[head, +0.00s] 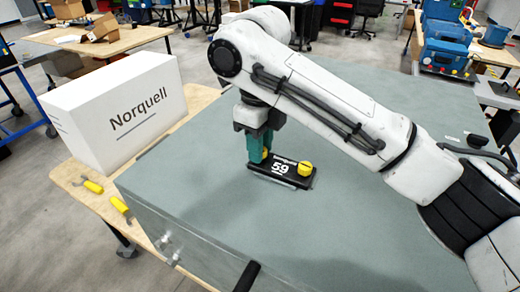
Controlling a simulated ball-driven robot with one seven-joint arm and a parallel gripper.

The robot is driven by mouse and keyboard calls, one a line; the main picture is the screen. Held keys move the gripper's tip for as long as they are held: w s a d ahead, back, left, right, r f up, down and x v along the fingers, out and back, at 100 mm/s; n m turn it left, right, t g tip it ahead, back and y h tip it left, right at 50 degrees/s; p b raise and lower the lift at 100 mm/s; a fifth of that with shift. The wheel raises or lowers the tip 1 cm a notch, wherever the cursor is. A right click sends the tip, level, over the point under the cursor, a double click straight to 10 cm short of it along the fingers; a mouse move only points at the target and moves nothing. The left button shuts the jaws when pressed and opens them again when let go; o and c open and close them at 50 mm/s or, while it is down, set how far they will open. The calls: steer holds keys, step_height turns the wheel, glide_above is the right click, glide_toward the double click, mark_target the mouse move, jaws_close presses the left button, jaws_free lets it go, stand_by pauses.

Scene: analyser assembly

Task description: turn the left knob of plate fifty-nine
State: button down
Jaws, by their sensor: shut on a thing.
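The black plate marked 59 (281,172) lies flat on top of the large grey-green cabinet (200,190). Its right knob (306,168) is yellow and stands clear of my gripper. Its left knob (265,153) is also yellow and mostly hidden behind my gripper's green fingers. My gripper (260,158) points down at the left end of the plate and is shut on the left knob. The far side of the grip is hidden.
A white box marked Norquell (135,115) stands to the left on a wooden table (85,180). Yellow-handled tools (90,185) lie at that table's front. The cabinet top around the plate is clear. My arm crosses above its right part.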

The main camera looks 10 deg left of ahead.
steer(key=shift+f, duration=0.25)
steer(key=c, duration=0.9)
jaws_free()
steer(key=shift+r, duration=0.15)
step_height(320, 180, up, 11)
steer(key=shift+f, duration=0.1)
